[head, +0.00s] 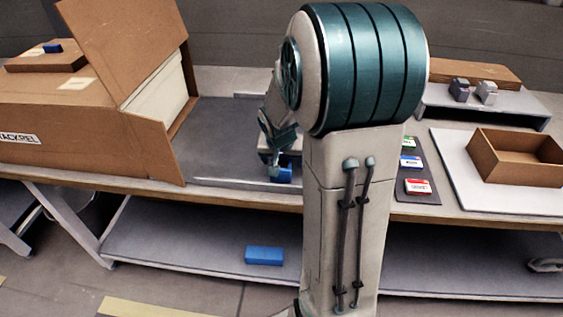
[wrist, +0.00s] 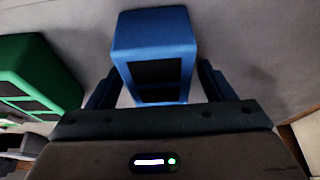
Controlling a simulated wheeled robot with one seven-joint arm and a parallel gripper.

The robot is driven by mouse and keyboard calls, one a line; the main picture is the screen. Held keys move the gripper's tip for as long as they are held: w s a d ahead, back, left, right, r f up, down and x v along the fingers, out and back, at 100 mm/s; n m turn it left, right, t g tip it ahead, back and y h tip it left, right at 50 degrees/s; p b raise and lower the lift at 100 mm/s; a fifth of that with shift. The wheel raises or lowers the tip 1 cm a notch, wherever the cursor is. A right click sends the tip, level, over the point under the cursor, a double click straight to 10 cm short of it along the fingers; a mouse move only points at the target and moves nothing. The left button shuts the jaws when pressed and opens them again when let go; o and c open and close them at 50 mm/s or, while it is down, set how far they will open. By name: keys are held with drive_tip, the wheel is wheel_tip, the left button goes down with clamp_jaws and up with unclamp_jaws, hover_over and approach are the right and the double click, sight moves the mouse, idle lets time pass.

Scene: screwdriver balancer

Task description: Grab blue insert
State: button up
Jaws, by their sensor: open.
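In the wrist view, the blue insert (wrist: 153,45) is a blue block with dark recesses in the face toward me. My gripper (wrist: 158,84) is open, with one finger on each side of the blue insert. I cannot tell whether either finger touches it. In the head view, my gripper (head: 274,160) is low over the grey table surface, partly hidden by my arm. A small part of the blue insert (head: 285,175) shows just beside it.
A green insert (wrist: 38,78) stands left of the blue one. A large cardboard box (head: 85,130) is on the table's left. A blue block (head: 264,256) lies on the lower shelf. Right are coloured cards (head: 418,186) and an open brown box (head: 520,170).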

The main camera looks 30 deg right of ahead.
drive_tip(key=shift+f, duration=0.2)
idle(0.5)
drive_tip(key=c, duration=1)
drive_tip(key=shift+r, duration=0.15)
